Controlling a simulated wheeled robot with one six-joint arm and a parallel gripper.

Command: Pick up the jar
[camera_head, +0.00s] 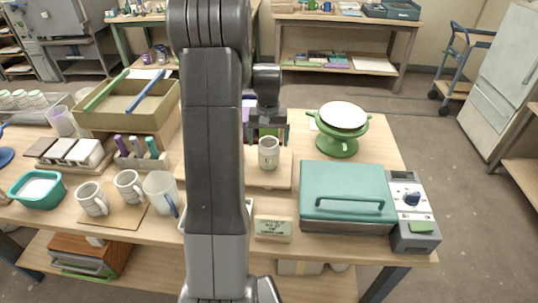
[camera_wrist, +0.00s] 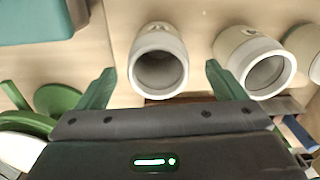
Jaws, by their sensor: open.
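A pale grey jar (camera_head: 268,155) stands on a low wooden riser (camera_head: 268,180) near the middle of the table. In the wrist view this jar (camera_wrist: 158,45) shows its dark open mouth, centred between my two green fingertips. My gripper (camera_head: 267,132) is open and empty, just behind the jar in the head view; its fingers also show in the wrist view (camera_wrist: 159,74). Whether the fingers reach alongside the jar is hard to tell. A second similar jar (camera_wrist: 240,43) stands to the right in the wrist view; my arm hides it in the head view.
A small sign (camera_head: 273,228) stands at the front edge. Mugs (camera_head: 92,198), a pitcher (camera_head: 161,192) and a tan bin (camera_head: 125,103) are on the left.

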